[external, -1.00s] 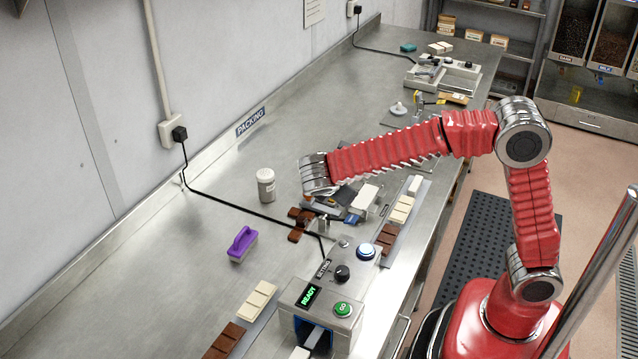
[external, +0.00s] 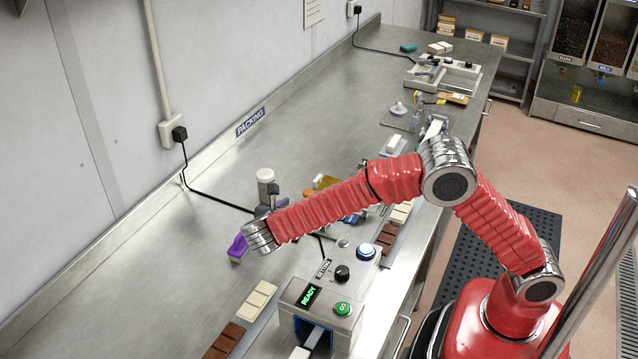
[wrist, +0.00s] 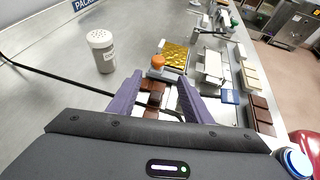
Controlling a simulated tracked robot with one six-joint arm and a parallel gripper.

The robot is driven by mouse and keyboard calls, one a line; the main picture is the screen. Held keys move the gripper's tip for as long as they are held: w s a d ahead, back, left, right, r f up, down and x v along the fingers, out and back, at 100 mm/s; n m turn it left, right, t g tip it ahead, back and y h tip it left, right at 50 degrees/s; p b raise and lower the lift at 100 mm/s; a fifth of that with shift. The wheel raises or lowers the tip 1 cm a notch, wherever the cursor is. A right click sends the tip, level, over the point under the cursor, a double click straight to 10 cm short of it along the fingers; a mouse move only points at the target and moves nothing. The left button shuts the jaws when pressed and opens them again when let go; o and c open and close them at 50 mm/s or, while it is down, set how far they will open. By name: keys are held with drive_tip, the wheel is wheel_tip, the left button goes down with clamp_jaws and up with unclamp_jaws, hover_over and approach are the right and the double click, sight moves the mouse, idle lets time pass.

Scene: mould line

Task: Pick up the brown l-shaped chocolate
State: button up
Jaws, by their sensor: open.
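The brown l-shaped chocolate (wrist: 155,98) shows in the wrist view between my gripper's two purple-grey fingers, partly covered by them and by the gripper body. My gripper (wrist: 160,78) is open, with a finger to either side of the chocolate in that picture. I cannot tell whether either finger touches it. In the external view my gripper (external: 288,193) is low over the bench near the shaker, and my arm hides the chocolate.
A white shaker (wrist: 102,52) stands left of the fingers. An orange-knobbed tool (wrist: 157,65) and a gold sheet (wrist: 174,56) lie just beyond the fingertips. Chocolate bars line the right. A purple-handled block (external: 237,247) and the machine (external: 318,305) are near my wrist.

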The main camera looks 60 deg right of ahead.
drive_tip(key=shift+f, duration=1.75)
drive_tip(key=shift+f, duration=0.5)
wheel_tip(320, 180, down, 2)
drive_tip(key=shift+f, duration=0.25)
drive_tip(key=shift+x, duration=1.15)
drive_tip(key=shift+d+f, duration=0.15)
drive_tip(key=shift+d, duration=0.2)
drive_tip(key=c, duration=1.1)
